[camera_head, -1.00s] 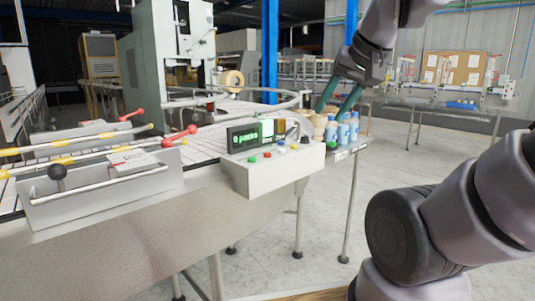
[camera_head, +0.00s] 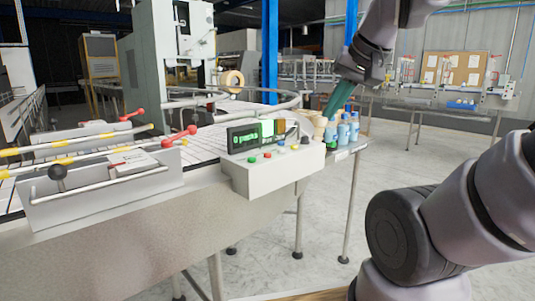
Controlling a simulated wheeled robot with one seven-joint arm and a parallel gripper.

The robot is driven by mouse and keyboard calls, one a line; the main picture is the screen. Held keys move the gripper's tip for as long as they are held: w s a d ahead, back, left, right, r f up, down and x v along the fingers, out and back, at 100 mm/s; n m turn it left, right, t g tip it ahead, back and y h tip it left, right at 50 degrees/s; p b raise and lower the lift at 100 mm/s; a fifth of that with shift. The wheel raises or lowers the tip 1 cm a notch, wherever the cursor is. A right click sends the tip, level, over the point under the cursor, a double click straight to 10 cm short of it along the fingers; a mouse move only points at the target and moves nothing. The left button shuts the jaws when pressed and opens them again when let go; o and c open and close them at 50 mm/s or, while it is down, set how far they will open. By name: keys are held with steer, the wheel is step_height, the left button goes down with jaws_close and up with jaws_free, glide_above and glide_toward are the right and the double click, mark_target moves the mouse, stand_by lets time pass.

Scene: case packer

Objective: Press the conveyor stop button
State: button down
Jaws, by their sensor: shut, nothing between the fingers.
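The control box (camera_head: 275,176) stands on the near side of the conveyor (camera_head: 203,146), with a lit green display (camera_head: 244,137) on top. No label that tells the stop button apart is readable. My gripper (camera_head: 330,113) has teal fingers held together, with nothing seen between them. It points down and left, above and to the right of the box, in front of or near several blue bottles. Its exact distance from them cannot be told.
The blue bottles (camera_head: 343,131) and tan cups (camera_head: 320,125) stand just right of the box. Red-ended levers (camera_head: 178,135) and yellow-striped bars lie at left. Open floor (camera_head: 400,160) lies to the right.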

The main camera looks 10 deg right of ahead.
stand_by(0.9)
steer(key=n+t+h, duration=0.1)
steer(key=n+h, duration=0.4)
steer(key=n, duration=2.2)
glide_above(266, 155)
step_height(266, 155, down, 6)
steer(key=shift+w+f, duration=0.1)
steer(key=shift+f, duration=0.05)
steer(key=shift+f, duration=4.35)
steer(key=shift+f, duration=0.4)
